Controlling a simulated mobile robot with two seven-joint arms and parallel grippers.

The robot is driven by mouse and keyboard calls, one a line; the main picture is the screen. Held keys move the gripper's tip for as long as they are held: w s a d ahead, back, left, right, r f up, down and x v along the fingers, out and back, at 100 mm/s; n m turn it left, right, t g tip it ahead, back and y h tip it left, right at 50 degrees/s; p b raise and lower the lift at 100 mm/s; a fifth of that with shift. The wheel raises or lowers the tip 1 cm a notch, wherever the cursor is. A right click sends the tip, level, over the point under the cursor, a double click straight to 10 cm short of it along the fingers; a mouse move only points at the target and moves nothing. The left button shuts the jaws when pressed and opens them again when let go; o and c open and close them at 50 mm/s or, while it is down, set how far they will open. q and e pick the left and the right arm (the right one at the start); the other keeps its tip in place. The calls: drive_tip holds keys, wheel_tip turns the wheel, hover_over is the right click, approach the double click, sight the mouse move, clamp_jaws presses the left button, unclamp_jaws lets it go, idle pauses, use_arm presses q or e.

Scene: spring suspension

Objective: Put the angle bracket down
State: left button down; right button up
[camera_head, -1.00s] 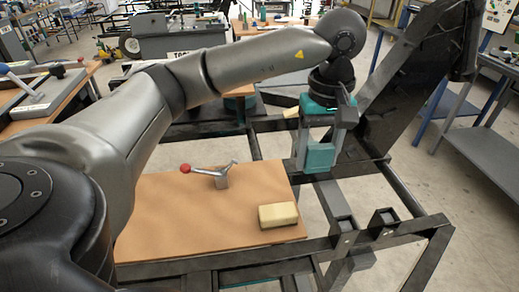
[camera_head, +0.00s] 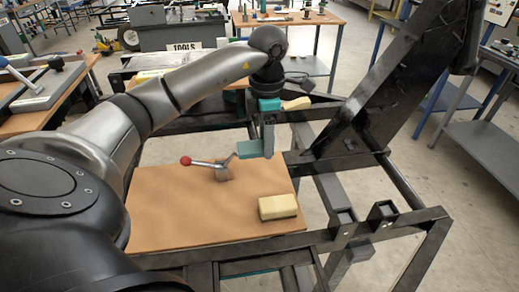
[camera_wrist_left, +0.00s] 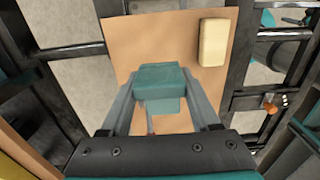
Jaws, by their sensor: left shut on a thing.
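The teal, blocky angle bracket (camera_head: 250,150) is in my left gripper (camera_head: 264,143). In the left wrist view the bracket (camera_wrist_left: 160,80) sits between the two grey fingers (camera_wrist_left: 160,105), which are shut on it. In the head view it shows at the far right edge of the tan board (camera_head: 165,215), just beyond a metal lever with a red knob (camera_head: 222,169). I cannot tell the gap between bracket and board, or whether bracket and lever touch. My right gripper is not in view.
A cream block (camera_head: 278,207) lies on the board's near right corner. A dark metal frame (camera_head: 330,236) surrounds the board, with open gaps on the right. A tall dark beam (camera_head: 395,85) slants up at right. The board's left and front are clear.

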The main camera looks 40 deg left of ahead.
use_arm(q)
drive_tip(key=b, duration=0.1)
approach(262, 170)
drive_tip(key=s+d+f, duration=0.1)
drive_tip(key=f, duration=0.1)
drive_tip(key=d+f, duration=0.1)
drive_tip(key=s+d+f, duration=0.1)
drive_tip(key=f, duration=0.1)
drive_tip(key=shift+s+d+f, duration=0.1)
drive_tip(key=shift+s+f, duration=0.2)
drive_tip(key=shift+w+a+r, duration=0.2)
drive_tip(key=shift+w+a, duration=0.15)
drive_tip(key=shift+w+a+b, duration=0.4)
drive_tip(key=shift+w+a, duration=0.45)
drive_tip(key=shift+a, duration=0.2)
drive_tip(key=shift+w+a+f, duration=0.1)
drive_tip(key=shift+a+f, duration=0.05)
drive_tip(key=shift+f, duration=0.4)
drive_tip(key=shift+f, duration=0.1)
drive_tip(key=shift+c, duration=0.6)
unclamp_jaws()
drive_tip(key=shift+f, duration=0.1)
